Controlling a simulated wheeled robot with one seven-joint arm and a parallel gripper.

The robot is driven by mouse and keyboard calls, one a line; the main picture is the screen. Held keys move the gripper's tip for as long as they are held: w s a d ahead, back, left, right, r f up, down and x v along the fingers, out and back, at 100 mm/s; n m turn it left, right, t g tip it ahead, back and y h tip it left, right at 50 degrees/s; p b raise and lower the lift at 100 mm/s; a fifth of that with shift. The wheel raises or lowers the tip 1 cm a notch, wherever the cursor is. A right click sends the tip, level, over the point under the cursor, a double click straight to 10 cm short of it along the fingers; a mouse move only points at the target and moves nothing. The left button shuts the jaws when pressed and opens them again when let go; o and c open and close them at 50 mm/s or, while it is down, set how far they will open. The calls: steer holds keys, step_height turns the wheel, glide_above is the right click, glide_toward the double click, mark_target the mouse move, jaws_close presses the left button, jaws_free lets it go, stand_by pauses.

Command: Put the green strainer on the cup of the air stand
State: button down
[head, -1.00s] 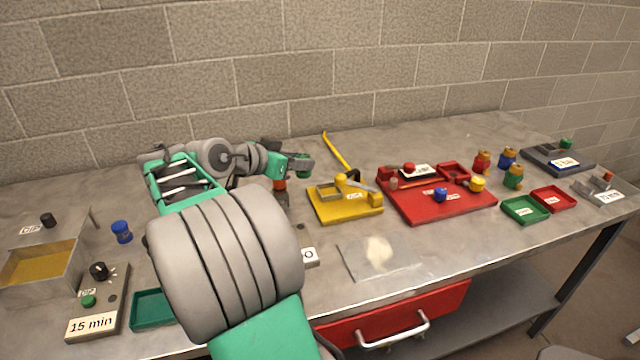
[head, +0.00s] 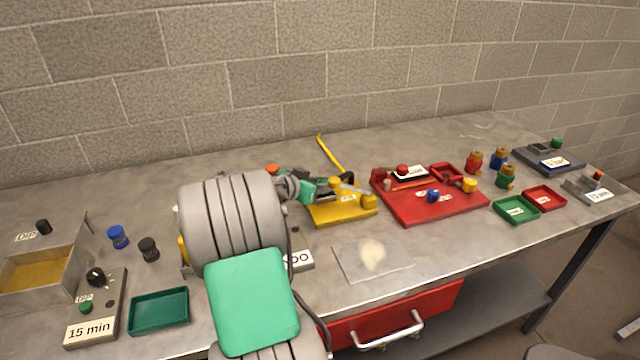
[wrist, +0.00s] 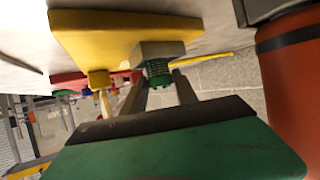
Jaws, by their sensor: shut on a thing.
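My gripper (wrist: 158,80) is shut on the green strainer (wrist: 158,73), a small ribbed green piece between its two fingers in the wrist view. The strainer is at a grey block (wrist: 161,50) by the yellow stand (wrist: 120,30); whether it is seated there or just touching, I cannot tell. In the head view the yellow stand (head: 345,213) is on the bench, and my green gripper comes in from its left. My arm hides most of the gripper there, and the strainer cannot be made out. The yellow stand's small label is too small to read surely.
A tall red-orange cylinder (wrist: 290,70) stands close beside the gripper in the wrist view. A red tray (head: 430,210) with several small parts is right of the yellow stand. A clear sheet (head: 345,262) lies in front. A yellow pry bar (head: 333,150) lies behind.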

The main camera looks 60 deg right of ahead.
steer(key=shift+f, duration=0.15)
steer(key=c, duration=0.9)
jaws_free()
steer(key=shift+c, duration=0.2)
steer(key=shift+a+r, duration=0.15)
steer(key=shift+r, duration=0.15)
steer(key=b+v, duration=0.1)
steer(key=v, duration=1)
steer(key=shift+a, duration=0.35)
steer(key=shift+w, duration=0.1)
